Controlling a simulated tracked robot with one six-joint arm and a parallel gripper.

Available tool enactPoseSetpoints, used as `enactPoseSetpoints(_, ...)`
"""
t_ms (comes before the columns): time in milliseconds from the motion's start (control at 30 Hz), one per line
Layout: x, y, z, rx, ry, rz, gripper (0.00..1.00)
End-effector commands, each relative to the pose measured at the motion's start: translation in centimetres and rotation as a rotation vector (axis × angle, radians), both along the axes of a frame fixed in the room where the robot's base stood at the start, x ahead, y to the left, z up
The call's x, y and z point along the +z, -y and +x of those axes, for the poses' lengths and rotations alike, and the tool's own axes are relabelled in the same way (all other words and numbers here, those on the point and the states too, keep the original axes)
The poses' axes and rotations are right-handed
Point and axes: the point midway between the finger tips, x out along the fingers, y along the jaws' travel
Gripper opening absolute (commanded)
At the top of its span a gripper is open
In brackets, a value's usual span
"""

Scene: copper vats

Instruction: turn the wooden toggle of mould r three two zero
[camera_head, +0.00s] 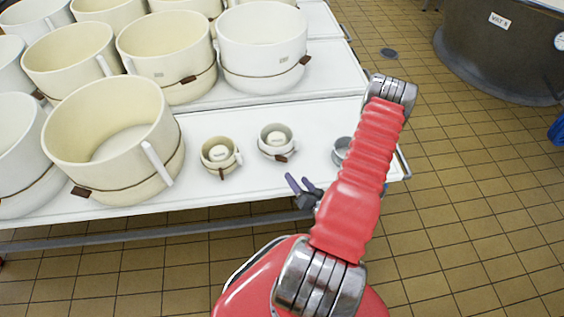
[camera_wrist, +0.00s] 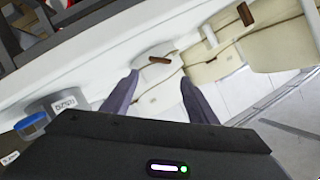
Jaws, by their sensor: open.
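My gripper (camera_head: 304,186) is open and empty, its two purple fingers just off the front edge of the white table near two small moulds. A small white mould (camera_head: 277,133) has a wooden toggle (camera_head: 281,158) at its front; a small cream mould (camera_head: 212,141) left of it has another toggle (camera_head: 222,173). In the wrist view a wooden toggle (camera_wrist: 159,60) shows beyond and between the fingertips, apart from them. A second toggle (camera_wrist: 245,14) shows at the upper right. I cannot read r three two zero on any mould.
A large cream mould (camera_head: 70,140) stands left of the small ones, with several more behind. A grey cup (camera_head: 341,147) stands right, partly behind my arm; it bears a label in the wrist view (camera_wrist: 65,104). A dark vat (camera_head: 490,50) stands at the far right.

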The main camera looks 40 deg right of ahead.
Motion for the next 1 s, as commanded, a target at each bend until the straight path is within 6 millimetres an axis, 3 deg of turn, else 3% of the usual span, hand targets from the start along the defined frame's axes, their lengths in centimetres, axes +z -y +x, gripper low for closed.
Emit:
enactPoseSetpoints(367, -0.6, 0.5, 1.9, 0.005, -0.001, -0.001, 0.53)
enactPoseSetpoints(1000, -3.2, 2.8, 9.5, 0.006, 0.0, -0.001, 0.53)
